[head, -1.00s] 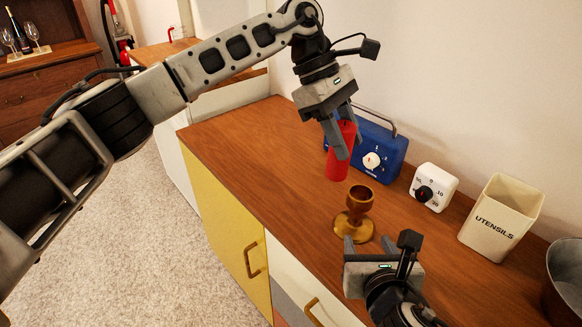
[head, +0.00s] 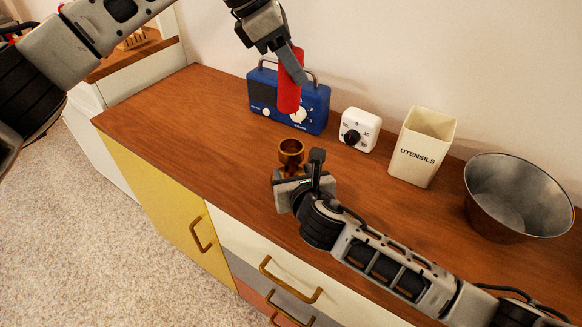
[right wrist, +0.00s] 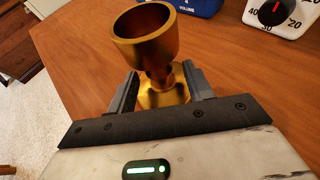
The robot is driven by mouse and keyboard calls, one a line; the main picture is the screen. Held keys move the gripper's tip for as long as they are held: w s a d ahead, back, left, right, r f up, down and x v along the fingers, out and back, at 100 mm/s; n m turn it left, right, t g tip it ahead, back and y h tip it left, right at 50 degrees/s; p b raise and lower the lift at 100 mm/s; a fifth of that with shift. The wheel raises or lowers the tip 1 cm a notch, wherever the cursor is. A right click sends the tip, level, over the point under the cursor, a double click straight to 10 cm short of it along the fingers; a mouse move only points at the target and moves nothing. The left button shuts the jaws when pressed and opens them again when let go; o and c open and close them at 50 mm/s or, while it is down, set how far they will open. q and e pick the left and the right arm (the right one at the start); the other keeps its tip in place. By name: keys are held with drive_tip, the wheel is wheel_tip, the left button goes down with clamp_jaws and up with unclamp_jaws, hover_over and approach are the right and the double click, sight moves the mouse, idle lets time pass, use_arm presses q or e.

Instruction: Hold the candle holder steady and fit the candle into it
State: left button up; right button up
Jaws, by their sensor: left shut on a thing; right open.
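The red candle (head: 289,84) is upright, slightly tilted, in my left gripper (head: 292,66), which is shut on it. It hangs in front of the blue radio, above and behind the holder. The brass candle holder (head: 291,152) stands on the wooden top; its cup is empty in the right wrist view (right wrist: 150,40). My right gripper (right wrist: 163,90) is open, with one finger on each side of the holder's stem. Whether the fingers touch it I cannot tell. In the head view my right gripper (head: 282,174) hides the holder's lower part.
A blue radio (head: 314,108), a white kitchen timer (head: 360,130), a cream utensils container (head: 421,146) and a metal bowl (head: 515,196) stand along the back of the wooden counter (head: 190,120). The counter's left part is clear.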

sight(294, 94)
drive_tip(key=shift+x, duration=1.2)
clamp_jaws()
use_arm(q)
drive_tip(key=shift+f+n+t, duration=0.55)
drive_tip(key=shift+f+n, duration=0.45)
drive_tip(key=shift+f, duration=0.5)
drive_tip(key=shift+f+n+t, duration=0.55)
drive_tip(key=shift+f+n, duration=0.45)
drive_tip(key=shift+f, duration=0.45)
